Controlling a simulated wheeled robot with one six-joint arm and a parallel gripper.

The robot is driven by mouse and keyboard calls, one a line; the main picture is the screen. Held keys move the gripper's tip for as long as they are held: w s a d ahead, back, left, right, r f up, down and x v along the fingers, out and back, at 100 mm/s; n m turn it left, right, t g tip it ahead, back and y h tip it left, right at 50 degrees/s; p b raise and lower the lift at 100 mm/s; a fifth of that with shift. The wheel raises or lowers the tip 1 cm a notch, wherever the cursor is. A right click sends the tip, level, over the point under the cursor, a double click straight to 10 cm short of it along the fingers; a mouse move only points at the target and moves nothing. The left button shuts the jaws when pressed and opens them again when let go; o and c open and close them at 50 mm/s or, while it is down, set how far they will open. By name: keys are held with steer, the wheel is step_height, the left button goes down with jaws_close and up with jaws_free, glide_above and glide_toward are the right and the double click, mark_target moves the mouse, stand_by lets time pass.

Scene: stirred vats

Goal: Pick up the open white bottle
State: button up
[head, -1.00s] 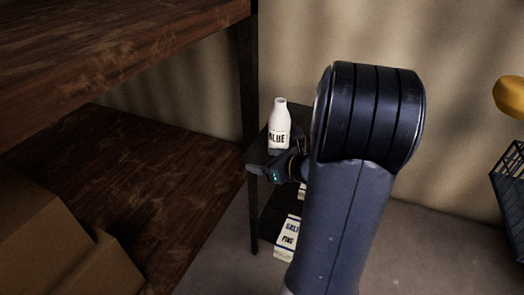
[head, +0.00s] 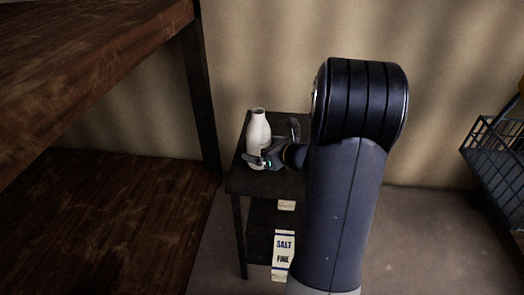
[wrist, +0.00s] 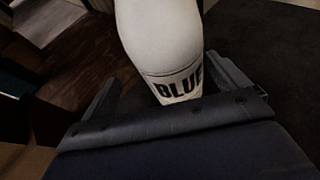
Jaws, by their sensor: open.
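The white bottle (head: 258,130) stands upright on the top of a small dark side table (head: 238,181). My gripper (head: 268,158) is low in front of it, at the height of its lower part. In the wrist view the bottle (wrist: 165,40) fills the upper middle, with a "BLUE" label, and stands between the two spread fingers of my gripper (wrist: 178,92). The fingers show a gap on the left side, and the right finger looks close to the bottle. I cannot tell whether either finger touches it. The bottle's base is hidden behind the gripper body.
A large wooden shelf (head: 90,225) stands at the left, its dark post close to the side table. A salt box (head: 284,255) is on the table's lower level, below a small pale item (head: 287,205). A wire basket (head: 495,150) is at the right. Open floor lies between.

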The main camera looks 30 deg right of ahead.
steer(key=shift+w+a+f, duration=0.15)
steer(key=shift+w, duration=0.25)
steer(key=shift+c, duration=0.2)
steer(key=c, duration=1.2)
